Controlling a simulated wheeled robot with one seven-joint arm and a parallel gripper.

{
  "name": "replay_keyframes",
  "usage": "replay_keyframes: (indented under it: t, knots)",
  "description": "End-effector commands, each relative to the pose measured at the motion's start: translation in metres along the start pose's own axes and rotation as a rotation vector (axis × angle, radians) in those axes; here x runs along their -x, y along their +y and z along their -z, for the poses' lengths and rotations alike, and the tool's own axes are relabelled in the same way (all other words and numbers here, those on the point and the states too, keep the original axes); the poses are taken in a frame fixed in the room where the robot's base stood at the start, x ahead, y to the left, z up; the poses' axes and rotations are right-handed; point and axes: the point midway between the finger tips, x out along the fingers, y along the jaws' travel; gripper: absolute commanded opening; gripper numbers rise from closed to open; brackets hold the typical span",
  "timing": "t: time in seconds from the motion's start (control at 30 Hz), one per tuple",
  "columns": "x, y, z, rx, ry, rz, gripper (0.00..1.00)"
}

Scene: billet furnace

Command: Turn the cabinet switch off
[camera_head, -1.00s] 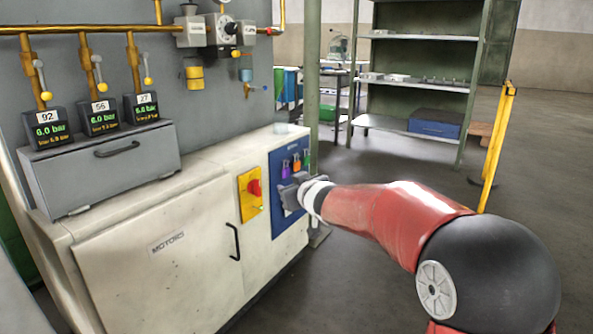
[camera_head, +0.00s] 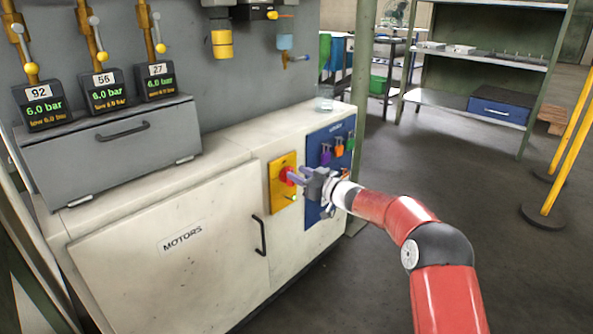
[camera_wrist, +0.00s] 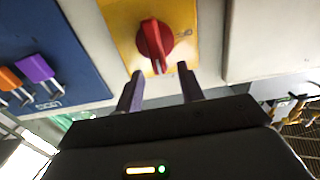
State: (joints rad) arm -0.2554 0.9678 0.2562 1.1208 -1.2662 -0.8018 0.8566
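The cabinet switch is a red rotary knob (camera_wrist: 155,40) on a yellow plate (camera_wrist: 118,18). In the head view the knob (camera_head: 286,175) and its plate (camera_head: 283,197) sit on the front of the white MOTORS cabinet (camera_head: 165,270). My gripper (camera_wrist: 158,80) is open in the wrist view, its two fingers apart and empty. The fingertips point at the knob, just short of it, one to each side. In the head view my gripper (camera_head: 297,176) is right of the knob and partly overlaps its edge; contact cannot be told there.
A blue panel (camera_head: 313,160) with several coloured padlocks is right of the switch. A black door handle (camera_head: 260,236) lies left and below. A grey box (camera_head: 112,150) and gauges stand on the cabinet. Yellow posts (camera_head: 572,140) stand at right; the floor between is clear.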

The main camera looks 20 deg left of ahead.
Motion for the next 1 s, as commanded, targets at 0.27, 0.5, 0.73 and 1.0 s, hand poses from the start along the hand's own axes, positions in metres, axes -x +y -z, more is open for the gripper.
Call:
replay_keyframes:
  t: [0.27, 0.5, 0.73, 1.0]
  knots:
    - [-0.024, 0.0, 0.001, 0.001, 0.0, 0.0, 0.38]
    - [-0.025, 0.0, 0.0, 0.0, 0.0, -0.001, 0.38]
    - [-0.025, 0.0, 0.0, 0.0, 0.0, -0.001, 0.15]
    - [-0.025, 0.0, 0.0, 0.003, 0.0, -0.001, 0.0]
